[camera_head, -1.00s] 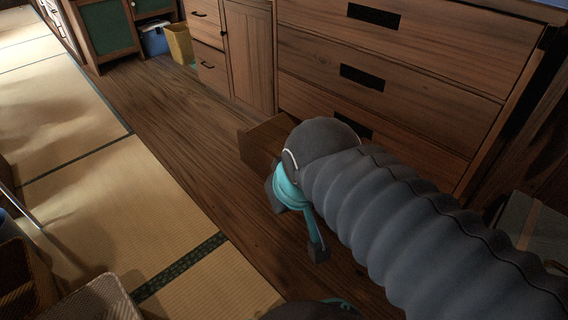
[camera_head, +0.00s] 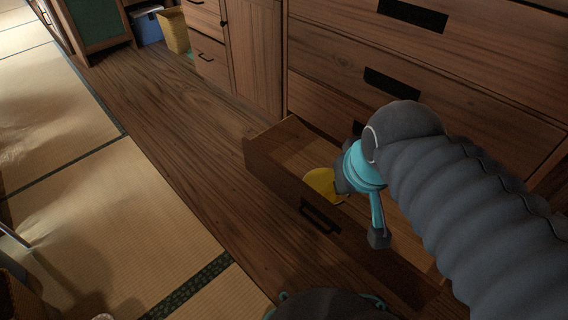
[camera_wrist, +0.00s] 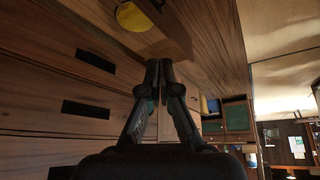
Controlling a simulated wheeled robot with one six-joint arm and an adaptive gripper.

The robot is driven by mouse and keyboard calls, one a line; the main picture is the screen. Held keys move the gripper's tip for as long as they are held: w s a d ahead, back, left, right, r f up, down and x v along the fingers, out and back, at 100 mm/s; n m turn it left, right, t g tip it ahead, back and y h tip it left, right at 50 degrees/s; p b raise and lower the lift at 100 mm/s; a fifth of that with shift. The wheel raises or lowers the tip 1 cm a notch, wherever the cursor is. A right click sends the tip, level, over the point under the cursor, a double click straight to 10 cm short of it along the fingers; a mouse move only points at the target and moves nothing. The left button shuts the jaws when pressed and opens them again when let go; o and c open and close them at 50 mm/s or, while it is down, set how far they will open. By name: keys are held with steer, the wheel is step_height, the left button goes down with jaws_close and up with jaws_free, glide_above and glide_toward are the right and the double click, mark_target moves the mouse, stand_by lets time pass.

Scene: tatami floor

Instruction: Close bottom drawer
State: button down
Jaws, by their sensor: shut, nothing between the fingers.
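The bottom drawer (camera_head: 318,212) of the wooden chest stands pulled out, its dark handle (camera_head: 320,216) on the front. A round yellow thing (camera_head: 322,184) lies inside it. My gripper (camera_head: 346,180) is over the drawer in the head view, hiding part of its inside. In the wrist view my gripper's fingertips (camera_wrist: 158,68) are together and empty. The drawer (camera_wrist: 172,35) and the yellow thing (camera_wrist: 133,16) show beyond the fingertips at the top there. I cannot tell whether the fingers touch the drawer.
The chest's upper drawers (camera_head: 425,65) are shut. A smaller cabinet (camera_head: 211,62), a yellow bin (camera_head: 173,30) and a blue bin (camera_head: 147,27) stand farther back. Wood floor (camera_head: 190,130) and tatami (camera_head: 90,205) are clear to the left.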

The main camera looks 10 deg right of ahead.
steer(key=w+a+f+n+g, duration=0.1)
steer(key=w+f+n, duration=0.25)
steer(key=w, duration=0.25)
steer(key=w+a+f+n+h, duration=0.1)
steer(key=w+a+f+n, duration=0.1)
steer(key=w+n, duration=0.35)
steer(key=w+a+f+n+g, duration=0.1)
steer(key=w+f+n, duration=0.1)
steer(key=w+n, duration=0.35)
steer(key=w+a+f+n+g, duration=0.1)
steer(key=w+a+f+n, duration=0.15)
steer(key=w+f, duration=0.2)
steer(key=w+a+f+n+h, duration=0.1)
steer(key=w+a+f+n, duration=0.1)
steer(key=w+f+n, duration=0.3)
steer(key=w+a+f+n+g, duration=0.1)
steer(key=w+a+f+n, duration=0.1)
steer(key=f, duration=0.5)
steer(key=w+d+f+b, duration=0.1)
steer(key=w+d+f, duration=0.2)
steer(key=f, duration=0.6)
steer(key=shift+w+d+f+n, duration=0.2)
steer(key=shift+d+f+n, duration=0.15)
steer(key=shift+d, duration=0.65)
